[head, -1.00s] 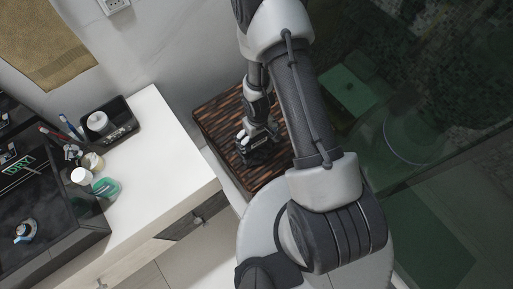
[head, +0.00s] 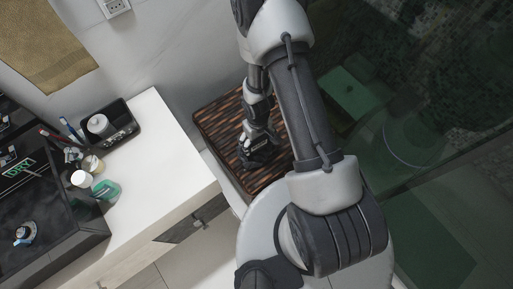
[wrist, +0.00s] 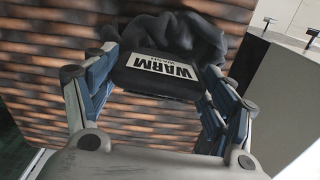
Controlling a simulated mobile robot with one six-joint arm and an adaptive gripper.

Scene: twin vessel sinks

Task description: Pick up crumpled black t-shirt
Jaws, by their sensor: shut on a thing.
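In the head view the t-shirt (head: 256,161) is a small dark heap, partly covered by the gripper. My gripper (wrist: 156,72) is shut on the t-shirt, with one blue-grey finger on each side of the bunched cloth. In the head view my gripper (head: 258,146) is at the heap. I cannot tell whether the cloth is clear of the surface.
The brown slatted top (head: 215,117) stands beside the white counter (head: 150,185). Glass and a green box (head: 345,93) are at right.

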